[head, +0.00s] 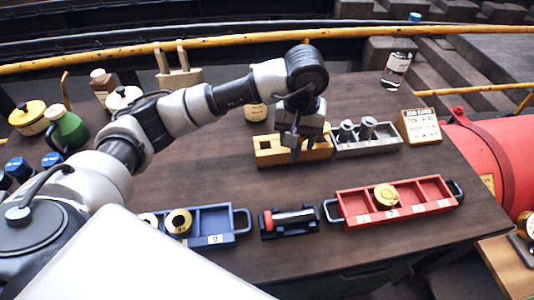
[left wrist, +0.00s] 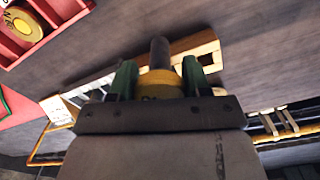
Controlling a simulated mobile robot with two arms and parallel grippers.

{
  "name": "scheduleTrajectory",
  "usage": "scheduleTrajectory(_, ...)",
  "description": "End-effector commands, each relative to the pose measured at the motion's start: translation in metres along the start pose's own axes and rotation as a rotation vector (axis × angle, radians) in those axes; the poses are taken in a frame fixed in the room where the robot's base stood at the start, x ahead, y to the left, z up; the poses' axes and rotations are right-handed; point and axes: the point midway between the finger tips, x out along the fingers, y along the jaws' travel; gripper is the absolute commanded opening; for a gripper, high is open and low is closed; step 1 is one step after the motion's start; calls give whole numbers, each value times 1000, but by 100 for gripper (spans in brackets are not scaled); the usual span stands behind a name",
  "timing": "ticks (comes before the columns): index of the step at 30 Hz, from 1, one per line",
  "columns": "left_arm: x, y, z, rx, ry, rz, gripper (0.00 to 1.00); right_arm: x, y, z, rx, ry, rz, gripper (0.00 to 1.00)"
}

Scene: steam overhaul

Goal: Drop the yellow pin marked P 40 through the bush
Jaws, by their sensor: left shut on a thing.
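My left gripper (head: 296,150) hangs over the wooden tray (head: 265,158) at the middle of the table. In the left wrist view, its green fingers (left wrist: 159,80) are shut on a yellow pin head (left wrist: 160,86) with partly hidden dark marking. A dark round shank (left wrist: 159,50) extends from it, away from the wrist. In the head view the held pin is mostly hidden by the gripper. A round yellow part (head: 385,196) sits in the red tray (head: 345,210); I cannot tell for certain which part is the bush. My right gripper is not in view.
A grey tray (head: 368,150) with metal cylinders and a job card (head: 420,126) stand right of the wooden tray. A black stand (head: 290,228) bears a silver cylinder, beside a blue tray (head: 212,240). Bottles stand at left. Bare tabletop lies between the tray rows.

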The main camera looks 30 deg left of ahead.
Motion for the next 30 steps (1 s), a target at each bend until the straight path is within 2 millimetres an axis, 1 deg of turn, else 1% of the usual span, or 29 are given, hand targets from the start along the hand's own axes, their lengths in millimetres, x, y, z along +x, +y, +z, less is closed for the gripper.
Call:
scheduleTrajectory(1,-6,9,-8,-31,1,5,8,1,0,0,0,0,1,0)
scheduleTrajectory(5,-16,21,-20,-97,1,3,8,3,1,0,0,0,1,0)
scheduleTrajectory(7,-19,24,-24,-119,0,1,8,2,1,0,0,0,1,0)
scheduleTrajectory(9,-18,22,-27,-132,-1,-1,8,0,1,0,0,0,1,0)
scheduleTrajectory(11,-15,14,-31,-138,-2,-2,8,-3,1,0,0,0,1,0)
scheduleTrajectory(22,30,-58,-61,-138,-2,-3,8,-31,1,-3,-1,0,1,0)
scheduleTrajectory(27,45,-77,-70,-135,0,0,8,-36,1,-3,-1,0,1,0)
scheduleTrajectory(30,49,-81,-72,-133,1,-1,8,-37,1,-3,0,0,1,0)
